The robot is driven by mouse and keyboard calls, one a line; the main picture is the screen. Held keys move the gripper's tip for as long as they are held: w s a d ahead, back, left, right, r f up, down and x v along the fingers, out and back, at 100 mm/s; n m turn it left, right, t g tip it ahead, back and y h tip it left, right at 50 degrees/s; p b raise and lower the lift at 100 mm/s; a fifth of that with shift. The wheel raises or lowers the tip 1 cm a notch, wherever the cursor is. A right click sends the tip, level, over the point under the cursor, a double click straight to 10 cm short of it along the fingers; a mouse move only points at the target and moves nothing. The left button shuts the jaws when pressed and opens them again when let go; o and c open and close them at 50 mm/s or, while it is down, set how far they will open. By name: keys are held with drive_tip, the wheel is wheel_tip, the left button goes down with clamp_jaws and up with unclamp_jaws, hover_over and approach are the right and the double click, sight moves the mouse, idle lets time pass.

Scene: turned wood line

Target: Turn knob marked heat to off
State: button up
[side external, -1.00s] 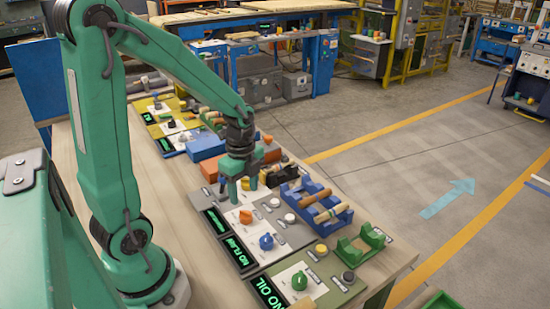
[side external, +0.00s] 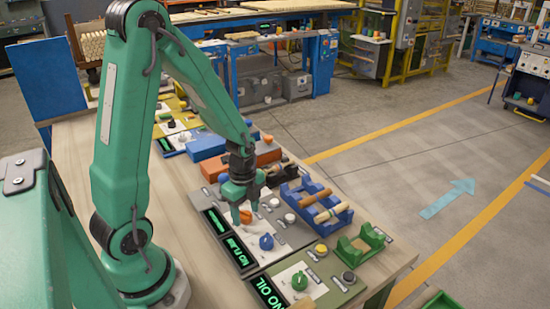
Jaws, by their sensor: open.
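My gripper (side external: 245,210) points down at the grey control panel (side external: 296,233), its fingers apart and empty. An orange knob (side external: 246,217) shows by the fingertips; contact cannot be told. A blue knob (side external: 266,242) sits on the same panel, nearer the camera. A green knob (side external: 299,281) is on the separate olive panel (side external: 340,290) closest to the camera. The knob labels are too small to read, so I cannot tell which is marked heat.
Green-lit displays (side external: 238,252) line the panels' left edge. White buttons (side external: 290,218) and a yellow button (side external: 321,249) are on the right. A blue rack (side external: 335,213) holds wooden pieces, beside a green cradle (side external: 361,242). An orange block (side external: 268,153) lies behind my gripper.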

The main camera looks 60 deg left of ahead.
drive_tip(key=shift+f, duration=0.2)
drive_tip(key=shift+c, duration=0.4)
drive_tip(key=c, duration=0.9)
